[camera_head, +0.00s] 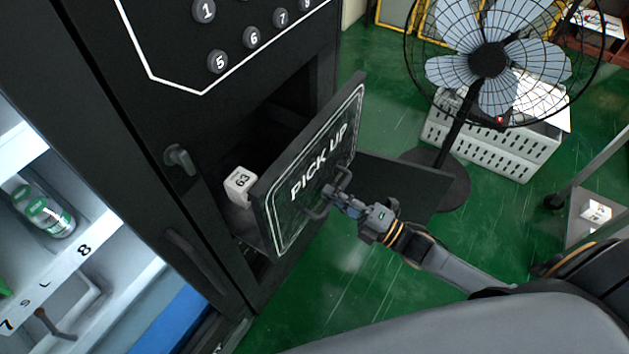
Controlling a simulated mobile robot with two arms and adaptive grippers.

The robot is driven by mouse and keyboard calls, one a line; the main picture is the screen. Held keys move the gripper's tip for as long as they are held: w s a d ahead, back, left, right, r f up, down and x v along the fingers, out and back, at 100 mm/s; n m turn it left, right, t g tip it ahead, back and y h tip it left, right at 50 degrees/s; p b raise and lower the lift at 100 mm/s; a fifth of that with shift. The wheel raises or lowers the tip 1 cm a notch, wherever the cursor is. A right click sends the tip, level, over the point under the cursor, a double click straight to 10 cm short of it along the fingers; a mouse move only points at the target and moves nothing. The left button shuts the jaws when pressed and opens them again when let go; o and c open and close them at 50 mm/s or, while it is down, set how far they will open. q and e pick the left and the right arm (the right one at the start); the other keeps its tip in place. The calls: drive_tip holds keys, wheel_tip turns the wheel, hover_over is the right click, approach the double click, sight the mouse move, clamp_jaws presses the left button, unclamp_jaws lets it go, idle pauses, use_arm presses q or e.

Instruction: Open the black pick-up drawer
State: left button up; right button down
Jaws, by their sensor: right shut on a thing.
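The black pick-up drawer (318,158) has a front panel lettered "PICK UP" and stands pulled out from the black vending machine (130,120), with its dark opening showing behind. A white box marked "63" (240,184) sits inside the drawer, just behind the panel. My right gripper (334,196) is shut on the drawer's handle (343,177) at the panel's outer face. The arm comes in from the lower right. My left gripper is not in view.
A standing fan (488,60) and a white crate (500,140) are at the upper right. A lit compartment with bottles (45,212) is at the left. A cart (600,205) stands at the right. Green floor (350,300) shows below the drawer.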

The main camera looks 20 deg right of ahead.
drive_tip(key=r+p+v, duration=0.2)
drive_tip(key=v, duration=1.2)
drive_tip(key=shift+s+r, duration=0.15)
drive_tip(key=shift+s, duration=0.05)
drive_tip(key=shift+d, duration=0.15)
drive_tip(key=c, duration=1.4)
unclamp_jaws()
drive_tip(key=shift+w, duration=0.1)
drive_tip(key=shift+r, duration=0.1)
drive_tip(key=v, duration=1.2)
